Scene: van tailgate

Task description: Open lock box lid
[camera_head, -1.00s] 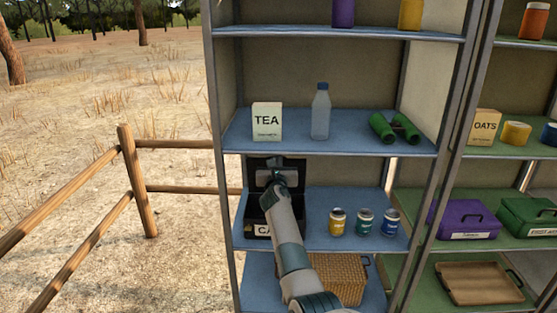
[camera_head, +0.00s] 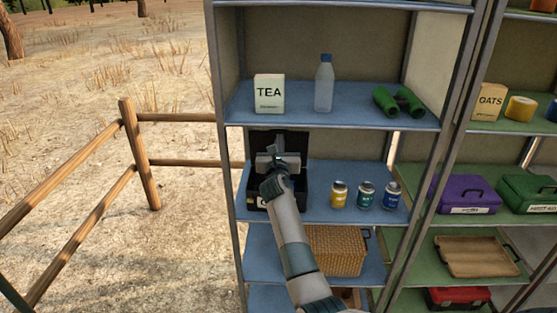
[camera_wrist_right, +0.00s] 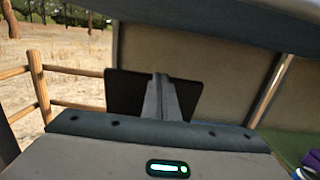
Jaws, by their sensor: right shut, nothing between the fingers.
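The lock box (camera_head: 257,190) is black with a white front label, partly covered by my arm. It stands on the blue shelf below the tea box. Its lid (camera_head: 292,141) is raised and stands upright at the back; the lid also shows as a dark panel in the right wrist view (camera_wrist_right: 126,95). My right gripper (camera_head: 278,156) is in front of the raised lid, above the box opening. Its fingers (camera_wrist_right: 161,98) are closed together and empty. I cannot tell whether they touch the lid. My left gripper is not in view.
The tea box (camera_head: 269,93), a bottle (camera_head: 323,84) and green binoculars (camera_head: 398,101) stand on the shelf above. Several small cans, one of them yellow (camera_head: 339,194), stand right of the lock box. A wicker basket (camera_head: 338,250) is below. A wooden fence (camera_head: 140,155) is at left.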

